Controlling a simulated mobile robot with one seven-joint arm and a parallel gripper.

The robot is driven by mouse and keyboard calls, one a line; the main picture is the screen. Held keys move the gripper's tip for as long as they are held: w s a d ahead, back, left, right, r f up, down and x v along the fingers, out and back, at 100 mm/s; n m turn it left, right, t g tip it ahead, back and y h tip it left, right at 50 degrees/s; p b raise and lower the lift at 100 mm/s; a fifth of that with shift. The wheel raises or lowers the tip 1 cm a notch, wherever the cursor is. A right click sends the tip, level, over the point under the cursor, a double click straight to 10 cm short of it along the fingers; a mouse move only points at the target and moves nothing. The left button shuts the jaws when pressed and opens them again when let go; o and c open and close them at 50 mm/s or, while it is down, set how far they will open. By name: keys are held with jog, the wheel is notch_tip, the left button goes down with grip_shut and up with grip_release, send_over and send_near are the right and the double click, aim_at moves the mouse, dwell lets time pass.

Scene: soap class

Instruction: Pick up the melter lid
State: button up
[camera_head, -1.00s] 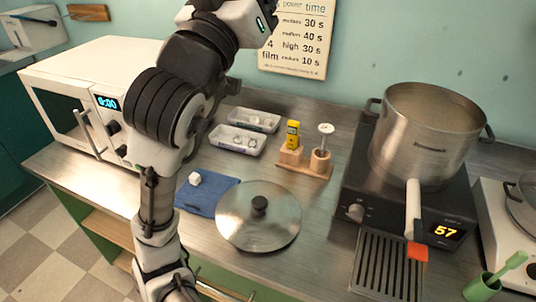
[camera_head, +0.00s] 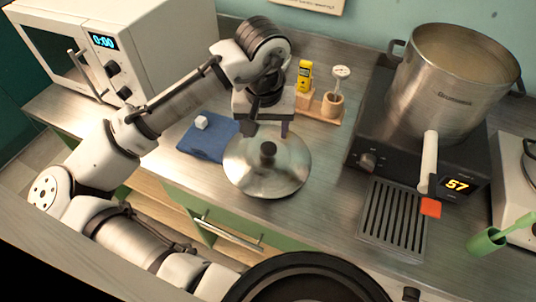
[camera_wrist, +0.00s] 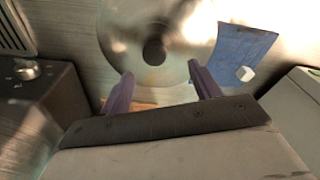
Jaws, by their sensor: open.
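The melter lid (camera_head: 255,175) is a round shiny metal disc with a black knob (camera_head: 267,150) on top. It lies on the steel counter in front of the hot plate's left side, beside the blue cloth. My gripper (camera_head: 267,128) is above the lid's far part, fingers pointing down, open and empty. In the wrist view the lid (camera_wrist: 113,38) is beyond the fingertips, and its knob (camera_wrist: 154,52) sits between and ahead of the two purple fingers (camera_wrist: 161,85).
A steel pot (camera_head: 445,85) stands on the hot plate reading 57 at right. A blue cloth (camera_head: 203,144) with a white cube (camera_head: 201,122) lies left of the lid. A wooden stand (camera_head: 318,108) holds a yellow device. A microwave (camera_head: 150,30) is at back left.

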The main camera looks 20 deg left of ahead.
aim_at(268, 146)
jog(key=shift+w+d+f+p, duration=0.15)
jog(key=shift+f+p, duration=0.1)
jog(key=shift+f, duration=1)
jog(key=shift+w+f+p, duration=0.2)
jog(key=shift+f, duration=1.05)
jog(key=shift+w+d+f+p, duration=0.15)
jog(key=shift+f+p, duration=0.1)
jog(key=shift+f, duration=1)
jog(key=c, duration=1.2)
jog(key=shift+r, duration=0.15)
